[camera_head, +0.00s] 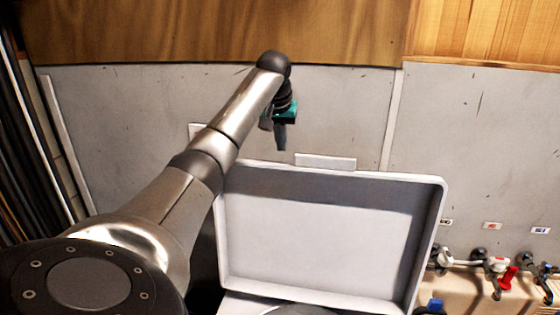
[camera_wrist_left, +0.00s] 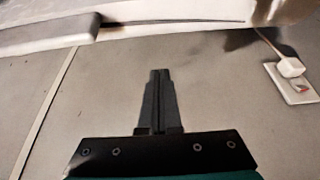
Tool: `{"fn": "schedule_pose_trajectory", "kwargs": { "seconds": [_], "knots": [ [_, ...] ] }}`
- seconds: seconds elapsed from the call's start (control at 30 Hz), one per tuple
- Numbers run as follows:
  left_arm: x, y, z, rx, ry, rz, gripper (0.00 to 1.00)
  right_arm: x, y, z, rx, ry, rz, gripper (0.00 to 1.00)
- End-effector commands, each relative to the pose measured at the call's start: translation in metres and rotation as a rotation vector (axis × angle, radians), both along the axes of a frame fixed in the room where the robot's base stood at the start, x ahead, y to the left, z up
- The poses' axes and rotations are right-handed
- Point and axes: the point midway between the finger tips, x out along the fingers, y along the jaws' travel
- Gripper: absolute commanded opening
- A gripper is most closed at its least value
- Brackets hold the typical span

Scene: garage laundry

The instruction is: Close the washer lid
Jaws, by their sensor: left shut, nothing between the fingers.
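The washer lid (camera_head: 320,232) stands raised in the middle of the head view, its pale inner face toward me. Part of the washer's dark round opening (camera_head: 300,310) shows at the bottom edge; most of the washer body is out of frame. My left gripper (camera_head: 281,148) is above the lid's top edge, near the wall, pointing down and apart from the lid. In the left wrist view its fingers (camera_wrist_left: 160,75) are together and empty, with a pale edge, perhaps the lid, across the top. My right gripper is not in view.
A grey wall panel (camera_head: 340,110) stands behind the lid, with wood boards above. Taps and hoses (camera_head: 495,265) are at the lower right. Dark vertical strips (camera_head: 30,150) line the far left. A socket with a white plug (camera_wrist_left: 292,75) shows in the left wrist view.

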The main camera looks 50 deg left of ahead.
Motion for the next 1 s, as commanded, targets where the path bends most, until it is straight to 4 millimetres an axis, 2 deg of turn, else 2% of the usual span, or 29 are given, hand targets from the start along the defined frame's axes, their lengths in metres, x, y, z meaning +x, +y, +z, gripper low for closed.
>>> {"fn": "schedule_pose_trajectory", "kwargs": {
  "seconds": [0.1, 0.23, 0.7, 1.0],
  "knots": [
    [0.008, 0.006, -0.026, -0.003, 0.007, 0.0, 0.0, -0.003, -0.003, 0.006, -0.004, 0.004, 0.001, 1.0],
    [0.016, 0.013, -0.05, -0.002, 0.006, 0.001, 0.0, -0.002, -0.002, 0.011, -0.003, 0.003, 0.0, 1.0],
    [-0.01, -0.007, -0.051, 0.002, 0.0, -0.001, 0.0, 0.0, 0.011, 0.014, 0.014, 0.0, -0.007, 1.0],
    [-0.015, -0.012, -0.051, 0.0, 0.0, 0.0, 0.0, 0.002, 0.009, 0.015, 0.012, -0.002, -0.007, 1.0]
  ]
}}
